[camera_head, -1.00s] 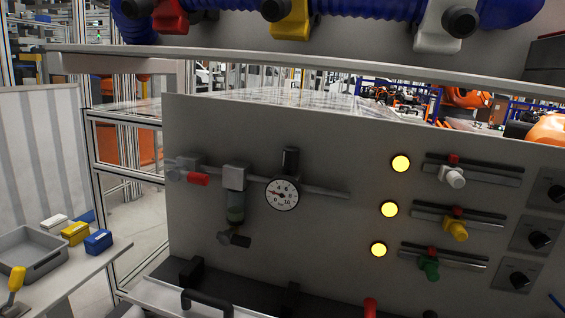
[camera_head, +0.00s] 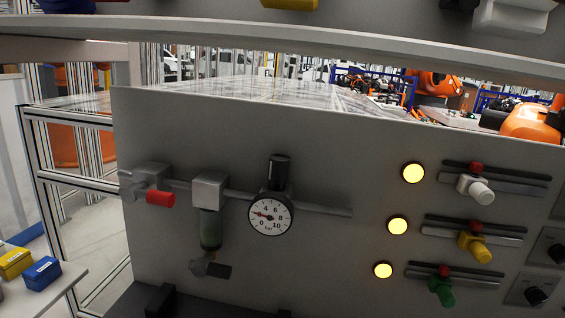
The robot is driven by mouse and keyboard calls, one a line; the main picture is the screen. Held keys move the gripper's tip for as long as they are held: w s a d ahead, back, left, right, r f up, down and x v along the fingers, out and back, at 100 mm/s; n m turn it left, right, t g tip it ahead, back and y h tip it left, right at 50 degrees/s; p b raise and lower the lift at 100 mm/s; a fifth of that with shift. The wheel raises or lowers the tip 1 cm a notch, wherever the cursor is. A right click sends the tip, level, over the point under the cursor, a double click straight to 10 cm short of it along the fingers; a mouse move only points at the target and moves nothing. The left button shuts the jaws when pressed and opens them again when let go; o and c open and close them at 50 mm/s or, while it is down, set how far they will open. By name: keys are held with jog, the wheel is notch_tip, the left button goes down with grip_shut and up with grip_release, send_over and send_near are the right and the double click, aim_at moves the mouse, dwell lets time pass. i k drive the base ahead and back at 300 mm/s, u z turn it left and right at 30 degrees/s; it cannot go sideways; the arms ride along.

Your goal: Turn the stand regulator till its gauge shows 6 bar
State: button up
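The stand regulator is on the grey panel (camera_head: 340,262), left of the middle. Its black cylindrical knob (camera_head: 279,172) stands upright above the round white gauge (camera_head: 270,214). The gauge is marked in bar from 0 to 10. Its red needle points left and slightly up, at about 2. The regulator sits on a grey horizontal pipe (camera_head: 325,208). My gripper is not in view, and nothing touches the knob.
Left of the gauge are a red-handled valve (camera_head: 160,198) and a filter bowl (camera_head: 210,232). Yellow lamps (camera_head: 397,226) and coloured slide valves are on the right. A grey shelf edge (camera_head: 300,46) crosses above the panel. The space before the gauge looks clear.

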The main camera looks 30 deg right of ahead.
aim_at(278, 164)
jog(key=u, duration=0.05)
jog(key=i, duration=0.85)
jog(key=u, duration=0.05)
